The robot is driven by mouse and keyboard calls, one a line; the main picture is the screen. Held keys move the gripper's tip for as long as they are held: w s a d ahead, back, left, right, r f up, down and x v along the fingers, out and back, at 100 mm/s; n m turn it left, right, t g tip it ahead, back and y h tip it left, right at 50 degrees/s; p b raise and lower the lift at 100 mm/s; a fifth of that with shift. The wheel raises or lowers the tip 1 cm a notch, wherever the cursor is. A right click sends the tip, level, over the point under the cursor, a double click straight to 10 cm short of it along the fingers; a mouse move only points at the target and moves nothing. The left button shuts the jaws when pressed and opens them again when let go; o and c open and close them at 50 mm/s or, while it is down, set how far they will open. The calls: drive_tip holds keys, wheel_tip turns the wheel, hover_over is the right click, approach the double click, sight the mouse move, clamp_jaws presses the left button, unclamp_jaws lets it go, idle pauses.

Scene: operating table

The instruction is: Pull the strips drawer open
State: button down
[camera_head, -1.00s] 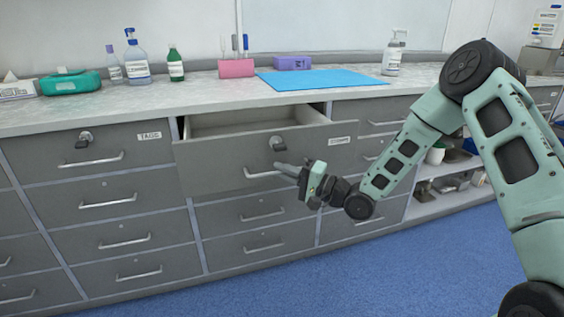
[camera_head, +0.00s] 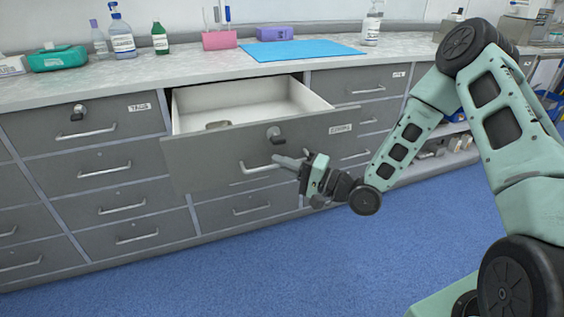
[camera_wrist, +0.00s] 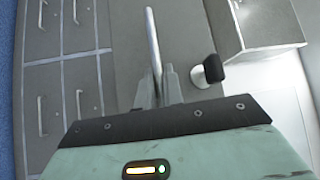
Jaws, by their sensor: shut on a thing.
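The strips drawer (camera_head: 215,160) stands well out from the cabinet, its white inside showing and a small greyish item (camera_head: 218,125) in it near the front. Its label is at the right of the front and hard to read. My gripper (camera_head: 285,162) is shut on the drawer's bar handle (camera_head: 257,168). In the wrist view my fingers (camera_wrist: 158,88) close around the lower part of the handle (camera_wrist: 152,40). A key lock (camera_wrist: 210,70) sits beside the handle.
The neighbouring drawers, such as the tags drawer (camera_head: 90,125), are shut. The counter (camera_head: 200,82) above holds bottles, a blue mat (camera_head: 300,50), a pink holder (camera_head: 219,40) and a purple box (camera_head: 275,33). The blue floor (camera_head: 250,265) in front is clear.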

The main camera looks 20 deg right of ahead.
drive_tip(key=c, duration=1.5)
unclamp_jaws()
drive_tip(key=shift+c, duration=0.2)
drive_tip(key=shift+d, duration=0.1)
drive_tip(key=v, duration=1.7)
drive_tip(key=shift+s, duration=0.2)
drive_tip(key=shift+f, duration=0.1)
